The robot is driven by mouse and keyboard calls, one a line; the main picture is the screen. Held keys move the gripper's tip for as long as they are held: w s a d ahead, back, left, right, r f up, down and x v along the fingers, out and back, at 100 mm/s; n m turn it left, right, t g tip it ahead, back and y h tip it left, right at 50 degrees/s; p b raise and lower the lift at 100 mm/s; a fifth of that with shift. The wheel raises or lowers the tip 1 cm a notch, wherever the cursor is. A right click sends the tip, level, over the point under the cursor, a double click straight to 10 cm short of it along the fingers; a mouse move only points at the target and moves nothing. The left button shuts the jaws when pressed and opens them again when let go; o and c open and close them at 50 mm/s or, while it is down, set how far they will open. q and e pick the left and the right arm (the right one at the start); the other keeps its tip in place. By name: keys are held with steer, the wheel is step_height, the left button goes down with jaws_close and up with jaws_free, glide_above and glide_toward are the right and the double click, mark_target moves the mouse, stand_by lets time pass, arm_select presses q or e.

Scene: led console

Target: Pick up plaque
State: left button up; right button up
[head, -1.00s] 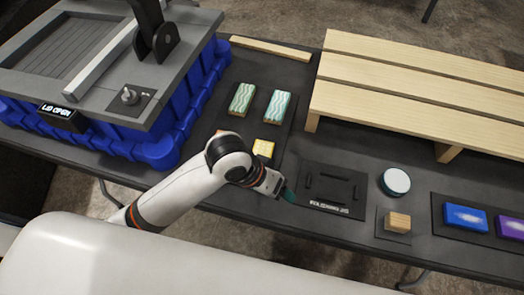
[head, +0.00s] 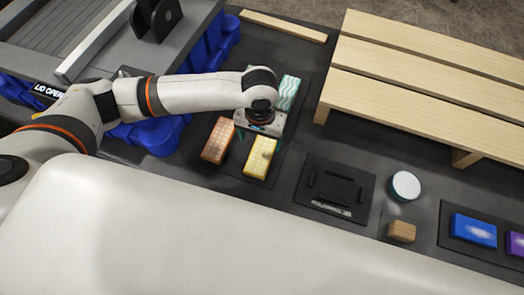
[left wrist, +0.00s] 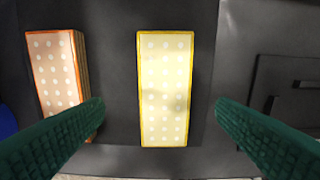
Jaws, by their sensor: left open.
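A yellow plaque with pale dots (head: 260,156) lies on a dark mat on the table. It also shows in the left wrist view (left wrist: 164,88), centred between my fingers. An orange plaque with white dots (head: 219,139) lies to its left, and it shows at the left of the left wrist view (left wrist: 57,70). A plaque with teal waves (head: 288,92) lies farther back, partly behind my arm. My left gripper (head: 256,140) is open and empty above the yellow plaque, with green finger pads either side of it in the left wrist view (left wrist: 158,118). My right gripper is not in view.
A blue crate (head: 150,135) with a grey top and a "LID OPEN" label stands at left. A wooden slatted rack (head: 420,75) stands back right. A black tray (head: 334,187), white round item (head: 405,186), wooden block (head: 402,231) and blue block (head: 474,230) lie at right.

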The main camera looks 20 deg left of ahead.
mark_target(262, 152)
arm_select(q)
steer(key=f, duration=0.5)
steer(key=shift+s+d+f, duration=0.15)
steer(key=shift+d+f, duration=0.1)
steer(key=shift+f, duration=0.15)
steer(key=shift+r, duration=0.1)
steer(key=c, duration=1.1)
